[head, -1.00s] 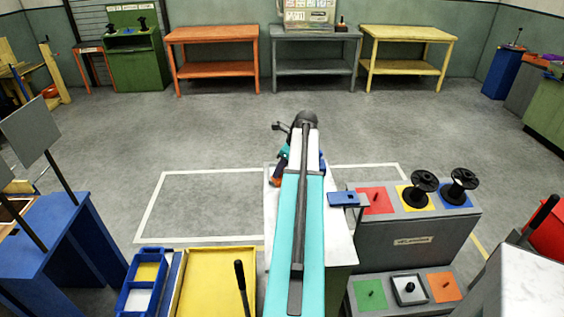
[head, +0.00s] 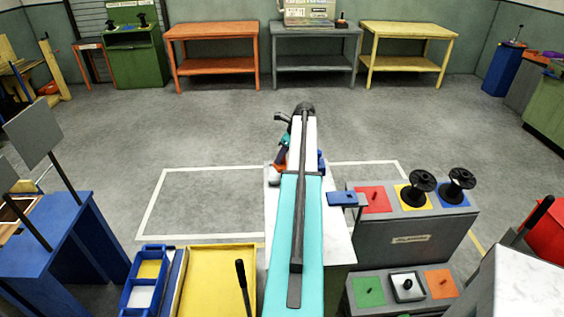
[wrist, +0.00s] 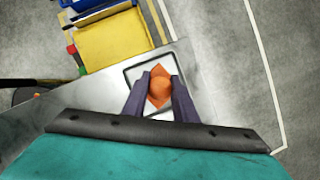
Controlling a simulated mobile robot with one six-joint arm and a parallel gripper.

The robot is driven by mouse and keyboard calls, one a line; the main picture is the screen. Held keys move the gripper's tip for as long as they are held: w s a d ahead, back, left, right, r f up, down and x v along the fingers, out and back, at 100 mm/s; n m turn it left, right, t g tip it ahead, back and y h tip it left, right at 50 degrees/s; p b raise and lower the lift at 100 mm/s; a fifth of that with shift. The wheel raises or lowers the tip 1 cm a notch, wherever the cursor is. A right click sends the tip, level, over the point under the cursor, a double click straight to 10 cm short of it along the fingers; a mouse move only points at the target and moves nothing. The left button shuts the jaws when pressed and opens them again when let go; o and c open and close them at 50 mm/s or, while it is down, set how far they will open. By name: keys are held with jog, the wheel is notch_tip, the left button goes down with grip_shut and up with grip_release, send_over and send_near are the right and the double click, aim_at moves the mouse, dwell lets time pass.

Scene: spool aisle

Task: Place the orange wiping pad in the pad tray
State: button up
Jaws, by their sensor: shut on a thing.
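The orange wiping pad (wrist: 159,84) is between the two dark fingers of my gripper (wrist: 161,90) in the wrist view. My gripper is shut on it. Beneath it shows a pale square tray with a dark rim (wrist: 128,74), apparently the pad tray, on a light countertop (wrist: 110,104). The pad overlaps the tray's inside in this view; I cannot tell whether it touches the tray floor. In the head view my arm covers the tray and most of the gripper; a bit of orange shows left of the arm.
A yellow tray (head: 215,285) and a blue bin (head: 128,290) lie left of the counter. A grey stand (head: 415,240) with coloured squares and black spools (head: 424,183) is to the right, with a blue plate (head: 342,199) at its edge. Open floor lies beyond.

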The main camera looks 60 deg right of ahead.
aim_at(284, 159)
jog(key=shift+f, duration=0.1)
dwell(0.3)
jog(key=shift+f+p, duration=0.8)
jog(key=shift+f, duration=0.85)
jog(key=shift+f, duration=0.1)
jog(key=o, duration=1.1)
jog(key=b+v, duration=0.3)
jog(key=v, duration=0.9)
